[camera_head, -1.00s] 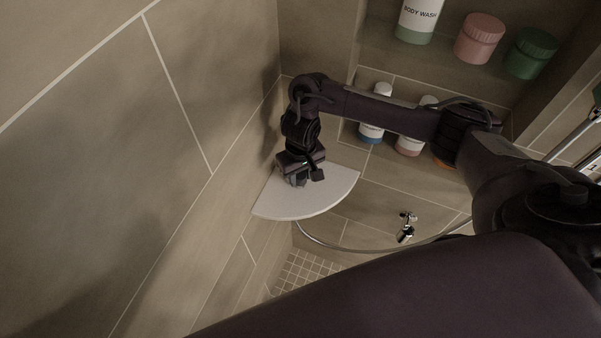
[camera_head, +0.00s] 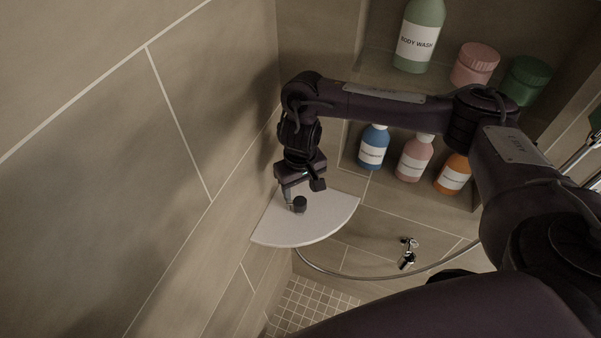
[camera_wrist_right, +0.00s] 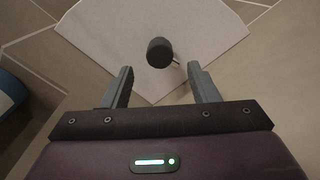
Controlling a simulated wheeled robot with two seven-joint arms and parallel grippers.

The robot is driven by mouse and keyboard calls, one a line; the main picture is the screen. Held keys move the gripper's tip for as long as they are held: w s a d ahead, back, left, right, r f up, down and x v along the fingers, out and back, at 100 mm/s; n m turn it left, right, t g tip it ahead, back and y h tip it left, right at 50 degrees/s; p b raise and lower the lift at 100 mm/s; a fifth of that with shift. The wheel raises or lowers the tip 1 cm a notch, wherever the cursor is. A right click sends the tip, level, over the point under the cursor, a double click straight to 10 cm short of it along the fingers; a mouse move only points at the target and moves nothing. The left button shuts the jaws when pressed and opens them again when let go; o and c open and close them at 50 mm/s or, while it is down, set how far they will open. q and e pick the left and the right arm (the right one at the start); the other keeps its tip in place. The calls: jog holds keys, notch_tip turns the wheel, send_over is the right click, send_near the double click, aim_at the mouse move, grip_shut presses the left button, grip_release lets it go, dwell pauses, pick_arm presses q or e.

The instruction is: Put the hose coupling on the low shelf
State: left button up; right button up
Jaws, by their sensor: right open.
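The hose coupling (camera_head: 300,204), a small dark cylinder, rests on the white quarter-round low shelf (camera_head: 325,222) in the wall corner. In the right wrist view the coupling (camera_wrist_right: 159,52) stands out dark against the pale shelf (camera_wrist_right: 215,30). My right gripper (camera_head: 292,199) is over the shelf, pointing down. In the wrist view its fingers (camera_wrist_right: 162,80) are spread apart, and the coupling shows in the gap just beyond their tips, touching neither finger. A small pale piece shows beside the coupling. My left gripper is not in view.
A wall niche holds a body wash bottle (camera_head: 418,38), a pink jar (camera_head: 474,64) and a green jar (camera_head: 525,80) above, with blue (camera_head: 373,147), pink (camera_head: 414,158) and orange (camera_head: 453,174) bottles below. A curved hose (camera_head: 345,274) runs below the shelf. Tiled wall closes the left side.

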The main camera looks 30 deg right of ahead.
aim_at(301, 202)
jog(key=shift+s+r, duration=0.1)
jog(key=shift+r, duration=2.85)
